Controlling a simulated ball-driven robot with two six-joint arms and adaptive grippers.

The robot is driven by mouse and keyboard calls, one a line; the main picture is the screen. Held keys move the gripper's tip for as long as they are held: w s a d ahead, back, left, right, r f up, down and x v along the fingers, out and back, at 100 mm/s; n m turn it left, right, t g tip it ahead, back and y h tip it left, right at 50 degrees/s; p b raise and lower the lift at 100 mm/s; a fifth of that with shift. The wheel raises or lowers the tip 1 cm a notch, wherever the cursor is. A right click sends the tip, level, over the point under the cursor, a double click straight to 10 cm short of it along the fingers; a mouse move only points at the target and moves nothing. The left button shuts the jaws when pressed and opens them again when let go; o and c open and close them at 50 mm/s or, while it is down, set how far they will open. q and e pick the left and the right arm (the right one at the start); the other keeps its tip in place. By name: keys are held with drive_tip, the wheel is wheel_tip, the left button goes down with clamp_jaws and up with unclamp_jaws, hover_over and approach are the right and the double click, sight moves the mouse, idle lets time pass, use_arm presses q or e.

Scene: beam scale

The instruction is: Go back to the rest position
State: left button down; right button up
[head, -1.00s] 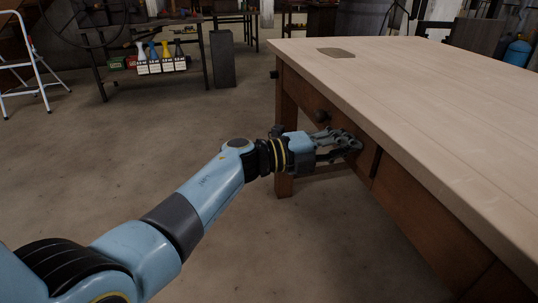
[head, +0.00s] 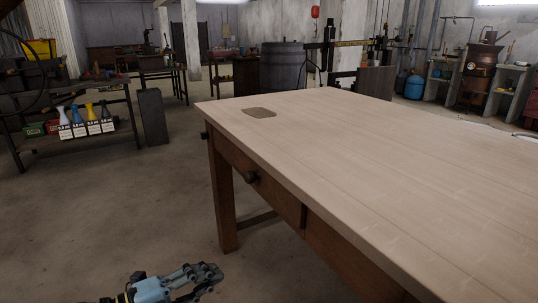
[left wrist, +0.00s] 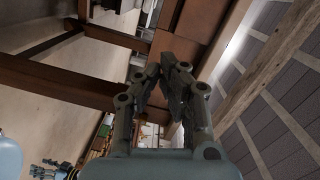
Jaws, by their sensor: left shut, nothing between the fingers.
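My left gripper (head: 207,273) is low at the bottom of the head view, in front of the wooden table (head: 360,150) and apart from it. Its fingers are closed together with nothing between them. In the left wrist view the gripper (left wrist: 172,75) also shows its fingers together, with the table's brown wooden underside and legs beyond. The table has a drawer with a dark round knob (head: 251,177) on its front side.
The concrete floor left of the table is clear.

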use_arm(q)
drive_tip(key=s+a+f+n+y+p, duration=0.1)
drive_tip(key=s+a+f+n+y, duration=0.4)
drive_tip(key=s+f+n, duration=0.4)
drive_tip(key=s+a+f+n+y+p, duration=0.2)
drive_tip(key=s+a+f+n+y, duration=0.4)
drive_tip(key=s+f, duration=0.45)
drive_tip(key=s+a+f+n+g+y, duration=0.1)
drive_tip(key=s+f+n+g, duration=0.2)
drive_tip(key=s, duration=0.6)
drive_tip(key=s+a+f+n+g+y, duration=0.1)
drive_tip(key=s+a+f+n+g, duration=0.1)
drive_tip(key=s, duration=0.8)
drive_tip(key=s+a+f+n+g+y, duration=0.1)
drive_tip(key=s+a+f+n+g, duration=0.1)
drive_tip(key=s+f+n+g, duration=0.3)
drive_tip(key=s+f, duration=0.1)
drive_tip(key=s, duration=0.3)
drive_tip(key=shift+s+a+g+p, duration=0.15)
drive_tip(key=shift+s+g+p, duration=0.15)
